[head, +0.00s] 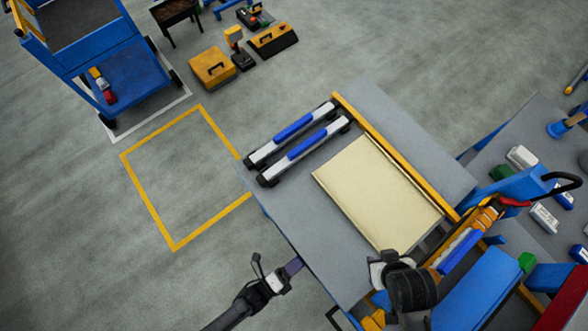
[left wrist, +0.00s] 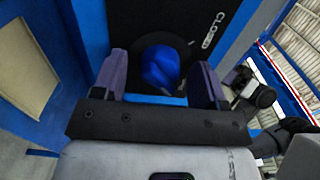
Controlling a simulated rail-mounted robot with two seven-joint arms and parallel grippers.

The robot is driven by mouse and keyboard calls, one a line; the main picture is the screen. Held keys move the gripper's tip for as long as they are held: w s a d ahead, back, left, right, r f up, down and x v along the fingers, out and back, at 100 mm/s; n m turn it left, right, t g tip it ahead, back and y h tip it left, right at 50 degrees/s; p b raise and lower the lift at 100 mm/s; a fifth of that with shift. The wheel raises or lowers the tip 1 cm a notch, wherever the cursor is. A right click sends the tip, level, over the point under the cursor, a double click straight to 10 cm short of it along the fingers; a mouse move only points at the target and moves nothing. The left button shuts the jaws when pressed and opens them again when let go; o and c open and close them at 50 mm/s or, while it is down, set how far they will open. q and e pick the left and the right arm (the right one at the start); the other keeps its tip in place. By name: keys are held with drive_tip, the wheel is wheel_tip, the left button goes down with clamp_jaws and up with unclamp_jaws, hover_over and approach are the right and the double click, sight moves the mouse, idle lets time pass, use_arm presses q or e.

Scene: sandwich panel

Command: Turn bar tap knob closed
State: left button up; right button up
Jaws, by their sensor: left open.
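A round blue tap knob (left wrist: 163,70) sits on a dark round base on a black panel, with the word CLOSED (left wrist: 206,31) printed beside it in the left wrist view. My left gripper (left wrist: 160,72) is open, one finger on each side of the knob. The fingers look apart from it, though contact on the right side is hard to judge. In the head view my left gripper (head: 293,266) is at the front left edge of the grey table; the knob is hidden there. What seems to be my right arm is at the lower right, its fingers unclear.
The grey table (head: 395,120) carries a cream panel (head: 375,190) and two blue-and-white bars (head: 295,143). A yellow floor square (head: 150,205) is empty at the left. A blue cart (head: 125,75) stands at the upper left.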

use_arm(q)
drive_tip(key=shift+c, duration=0.2)
drive_tip(key=c, duration=0.9)
